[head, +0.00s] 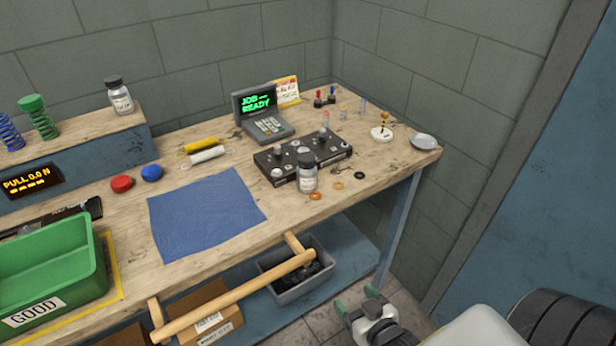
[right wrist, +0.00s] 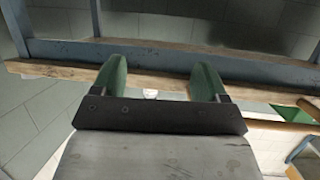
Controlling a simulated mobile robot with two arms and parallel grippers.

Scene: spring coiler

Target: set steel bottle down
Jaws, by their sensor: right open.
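A similar dark-capped bottle (head: 121,99) stands upright on the raised shelf at the back left. I cannot read either label, so I cannot tell which is the steel bottle. My right gripper (head: 356,299) is open and empty, low in front of the bench and apart from both bottles. Its green fingers (right wrist: 160,80) show apart in the right wrist view, with nothing between them. My left gripper is not in view.
The bench (head: 220,268) carries a blue cloth (head: 205,214), a black fixture (head: 275,159), a terminal reading "JOB READY" (head: 262,112) and a green bin (head: 50,262) marked GOOD. A wooden rail (head: 235,297) runs along the front. A grey bin (head: 290,288) sits below.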

